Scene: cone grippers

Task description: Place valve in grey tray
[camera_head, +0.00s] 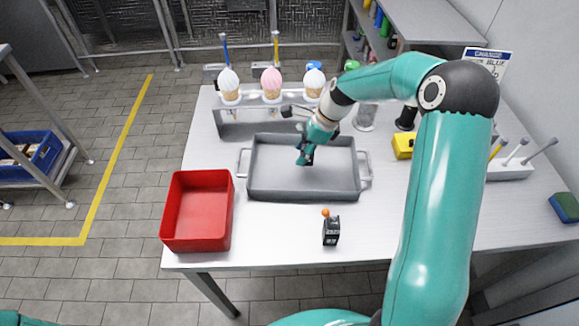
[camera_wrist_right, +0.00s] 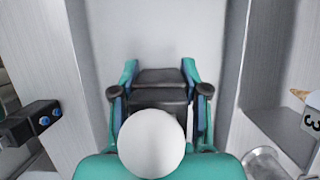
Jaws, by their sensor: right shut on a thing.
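The grey tray (camera_head: 270,188) lies in the middle of the white table, a shallow pan with a handle at each end. My right gripper (camera_head: 305,157) points down over the tray. It is shut on a small dark thing, which I take to be the valve; the fingers and my arm mostly hide it in the head view. In the right wrist view a dark grey block, seemingly the valve (camera_wrist_right: 161,78), sits between the teal fingers of my right gripper (camera_wrist_right: 160,92). I cannot tell whether it touches the tray. My left gripper is not in view.
A stand (camera_head: 243,130) with several ice-cream cones is behind the tray. A red bin (camera_head: 197,210) is at the left. A small black device with an orange knob (camera_head: 331,230) stands in front. A yellow object (camera_head: 403,146) is to the right.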

